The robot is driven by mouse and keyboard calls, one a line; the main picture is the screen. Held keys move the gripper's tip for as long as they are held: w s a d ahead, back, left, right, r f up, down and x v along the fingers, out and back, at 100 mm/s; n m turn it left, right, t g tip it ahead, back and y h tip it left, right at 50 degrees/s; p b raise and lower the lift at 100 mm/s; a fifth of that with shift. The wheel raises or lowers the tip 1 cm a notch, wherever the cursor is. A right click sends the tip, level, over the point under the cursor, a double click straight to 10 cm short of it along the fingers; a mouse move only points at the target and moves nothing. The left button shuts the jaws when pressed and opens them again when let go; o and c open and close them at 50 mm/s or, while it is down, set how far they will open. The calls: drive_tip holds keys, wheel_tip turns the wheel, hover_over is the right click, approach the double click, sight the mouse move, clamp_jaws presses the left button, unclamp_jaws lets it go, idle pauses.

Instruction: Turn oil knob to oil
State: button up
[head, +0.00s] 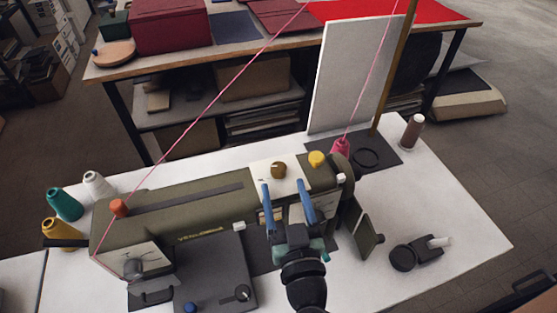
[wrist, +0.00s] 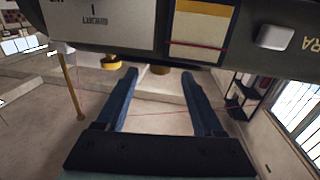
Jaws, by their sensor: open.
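An olive sewing machine (head: 190,215) stands on a white table. On its top a white plate (head: 262,170) carries a brown-gold round knob (head: 279,170), which seems the likeliest oil knob; no oil mark is readable. A yellow knob (head: 317,158) sits to its right; it also shows in the wrist view (wrist: 110,63). My gripper (head: 285,187) is open and empty, with its blue fingers upright in front of the plate. In the wrist view the brown-gold knob (wrist: 160,70) peeks out between and beyond the fingertips (wrist: 158,76). I cannot tell whether they touch it. The knob's setting is not visible.
A pink thread runs from a pink cone (head: 340,148) upward and across the machine. Several thread cones stand at the left, and a brown spool (head: 411,132) at the right. A black clamp-like part (head: 415,254) lies on the table. A white board (head: 350,70) stands behind.

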sight(280, 176)
drive_tip(key=shift+w+a+p, duration=0.2)
drive_tip(key=shift+w+p, duration=0.05)
drive_tip(key=shift+w, duration=0.75)
drive_tip(key=shift+w+a+p, duration=0.2)
drive_tip(key=shift+w, duration=0.85)
drive_tip(key=shift+w+a+p, duration=0.2)
drive_tip(key=shift+w+p, duration=0.05)
drive_tip(key=shift+w, duration=0.75)
clamp_jaws()
